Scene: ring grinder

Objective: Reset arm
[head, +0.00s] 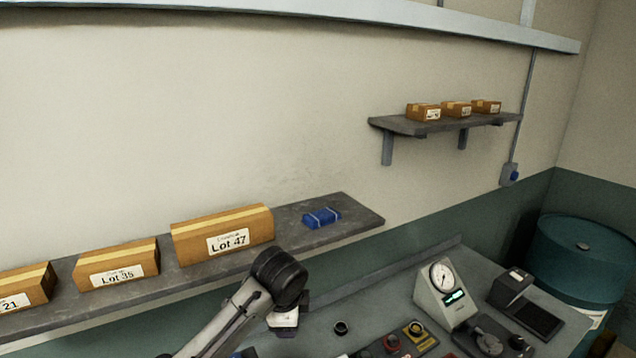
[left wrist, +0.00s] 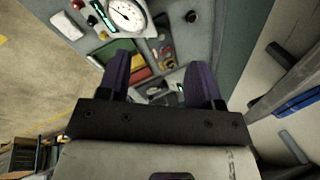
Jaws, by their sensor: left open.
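My left arm comes in from the bottom of the head view, in front of the lower shelf. Its dark wrist is near the shelf's front edge, and the gripper (head: 284,320) hangs below it over the workbench (head: 350,300). In the left wrist view the two dark purple fingers of my left gripper (left wrist: 160,78) stand apart with nothing held between them. Beyond them lie the bench and its controls. My right gripper is in neither view.
The lower shelf (head: 340,207) holds several boxes, including the Lot 47 box (head: 222,235), and a blue packet (head: 321,218). A gauge unit (head: 446,293) and knobs (head: 414,328) stand on the bench. A teal drum (head: 585,255) stands at the right.

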